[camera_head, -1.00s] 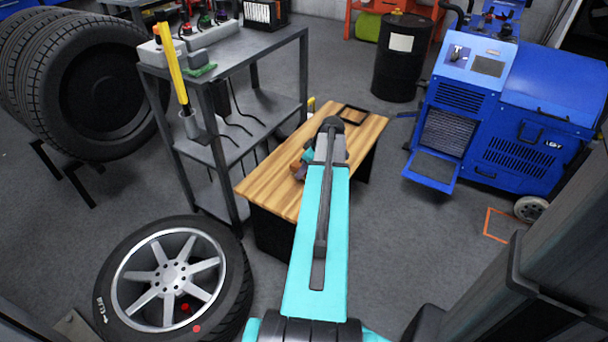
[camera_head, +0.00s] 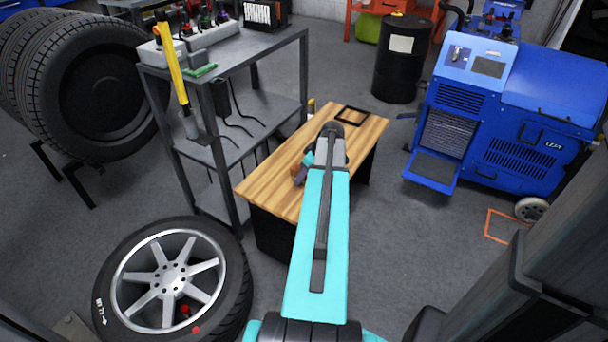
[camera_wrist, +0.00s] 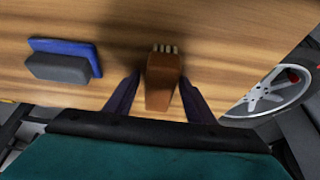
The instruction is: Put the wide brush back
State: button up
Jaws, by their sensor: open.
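A brown wooden brush (camera_wrist: 162,80) with pale bristles at its far end shows in the wrist view, above the wooden bench top (camera_wrist: 220,30). I cannot tell whether this is the wide brush. My gripper (camera_wrist: 160,84) is open, with one dark finger on each side of the brush and a small gap on both sides. In the head view my gripper (camera_head: 303,170) is low over the bench (camera_head: 270,178), mostly hidden by my arm. A blue and grey block (camera_wrist: 63,60) lies left of the brush in the wrist view.
A black rectangular frame (camera_head: 352,115) lies at the bench's far end. A grey shelf rack (camera_head: 235,145) stands close on the left, and a wheel (camera_head: 235,290) lies front left. A blue machine (camera_head: 480,125) stands right, with open floor between it and the bench.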

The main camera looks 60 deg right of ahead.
jog(key=shift+r, duration=0.1)
jog(key=p+v, duration=0.2)
jog(key=v, duration=1)
jog(key=shift+p, duration=0.35)
dwell(0.4)
